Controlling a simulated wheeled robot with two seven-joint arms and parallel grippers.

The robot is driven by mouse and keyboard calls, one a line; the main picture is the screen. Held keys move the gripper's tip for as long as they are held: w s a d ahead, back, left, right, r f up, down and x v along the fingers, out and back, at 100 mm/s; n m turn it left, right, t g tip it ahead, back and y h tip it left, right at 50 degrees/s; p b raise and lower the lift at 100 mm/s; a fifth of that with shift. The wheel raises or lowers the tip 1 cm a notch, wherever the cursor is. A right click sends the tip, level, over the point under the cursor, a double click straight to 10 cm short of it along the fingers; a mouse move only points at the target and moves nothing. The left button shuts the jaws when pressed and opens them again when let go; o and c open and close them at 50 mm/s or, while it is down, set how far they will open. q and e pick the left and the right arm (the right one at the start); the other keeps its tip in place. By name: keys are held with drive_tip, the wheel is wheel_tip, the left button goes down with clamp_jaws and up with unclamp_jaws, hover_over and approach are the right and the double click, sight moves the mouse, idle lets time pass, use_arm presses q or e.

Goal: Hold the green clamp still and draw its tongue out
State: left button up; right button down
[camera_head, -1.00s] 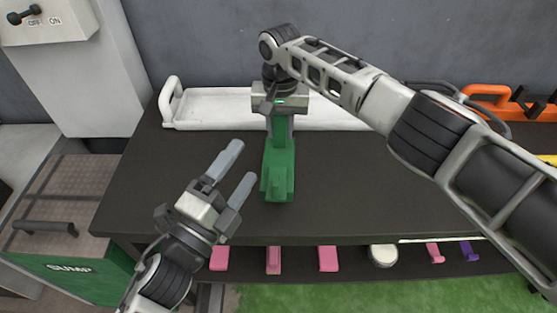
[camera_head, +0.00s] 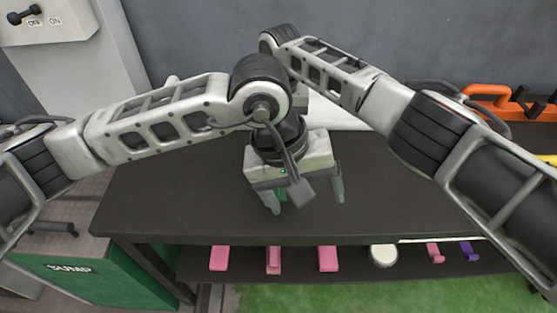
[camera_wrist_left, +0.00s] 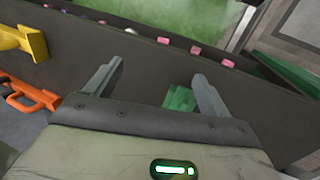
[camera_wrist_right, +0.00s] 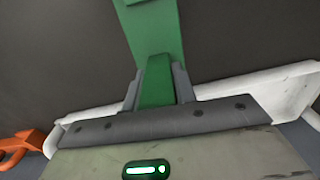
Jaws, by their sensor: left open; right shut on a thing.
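The green clamp lies on the dark table; in the head view only a small part of it (camera_head: 281,195) shows below my left gripper (camera_head: 306,197). That gripper is open and points down over the clamp's near end. In the left wrist view a green part of the clamp (camera_wrist_left: 180,98) shows between the spread fingers, closer to the right one. In the right wrist view my right gripper (camera_wrist_right: 156,82) is shut on the clamp's narrow green bar (camera_wrist_right: 157,68), with the wider green body (camera_wrist_right: 153,18) beyond. In the head view my left arm hides the right gripper.
A white tray (camera_head: 345,116) lies at the table's back, mostly hidden by my arms. An orange handled thing (camera_head: 487,91) stands at the right. Several pink pieces (camera_head: 328,258) sit on a lower shelf. The table front (camera_head: 170,210) is clear.

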use_arm(q)
drive_tip(key=w+a+r+t+y, duration=0.2)
drive_tip(key=w+a+t+y, duration=0.1)
drive_tip(key=w+a, duration=0.2)
drive_tip(key=shift+m, duration=0.4)
drive_tip(key=shift+x, duration=4.95)
drive_tip(key=shift+d, duration=0.2)
drive_tip(key=c, duration=1.6)
drive_tip(key=shift+s, duration=0.3)
drive_tip(key=shift+s+a, duration=0.2)
drive_tip(key=shift+s, duration=3.15)
use_arm(e)
drive_tip(key=shift+w+d, duration=0.1)
